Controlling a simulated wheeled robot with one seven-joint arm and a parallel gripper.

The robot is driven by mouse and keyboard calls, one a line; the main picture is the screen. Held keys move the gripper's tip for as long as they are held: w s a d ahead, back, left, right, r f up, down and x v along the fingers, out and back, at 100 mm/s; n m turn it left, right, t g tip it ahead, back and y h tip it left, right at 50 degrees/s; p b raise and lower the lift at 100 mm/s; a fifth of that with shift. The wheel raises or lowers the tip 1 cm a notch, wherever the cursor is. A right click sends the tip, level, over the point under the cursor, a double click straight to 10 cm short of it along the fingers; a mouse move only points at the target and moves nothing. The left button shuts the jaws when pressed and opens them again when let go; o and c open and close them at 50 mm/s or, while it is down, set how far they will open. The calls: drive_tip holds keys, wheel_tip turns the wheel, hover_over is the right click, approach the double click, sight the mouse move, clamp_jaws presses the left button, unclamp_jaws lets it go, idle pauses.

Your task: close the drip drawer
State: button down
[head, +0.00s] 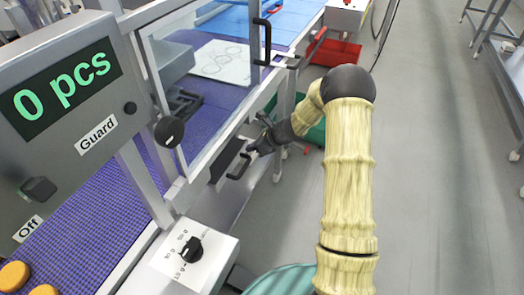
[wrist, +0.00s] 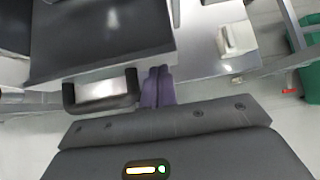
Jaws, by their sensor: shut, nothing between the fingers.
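The drip drawer (wrist: 62,68) shows in the wrist view as a dark-floored tray with a pale metal front, at the upper left. It is pulled out, and its black bar handle (wrist: 100,106) sticks out toward me. In the head view the handle (head: 238,168) hangs below the conveyor's side rail. My gripper (wrist: 157,84) is shut and empty, its purplish fingertips together just right of the handle. In the head view my gripper (head: 252,150) is close beside the handle; I cannot tell whether they touch.
The guard (head: 215,80) with its black upright handle (head: 261,42) stands above the drawer. A control box with a dial (head: 215,255) stands at the near side. A red bin (head: 337,52) and a green bin (head: 312,132) lie beyond my arm.

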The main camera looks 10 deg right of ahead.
drive_tip(key=shift+w+a+r, duration=0.15)
drive_tip(key=shift+w+a, duration=0.45)
drive_tip(key=shift+a, duration=0.25)
drive_tip(key=shift+a, duration=0.1)
drive_tip(key=s+d+r, duration=0.6)
drive_tip(key=d, duration=0.3)
drive_tip(key=shift+s+d+r, duration=0.35)
drive_tip(key=shift+s+d, duration=0.05)
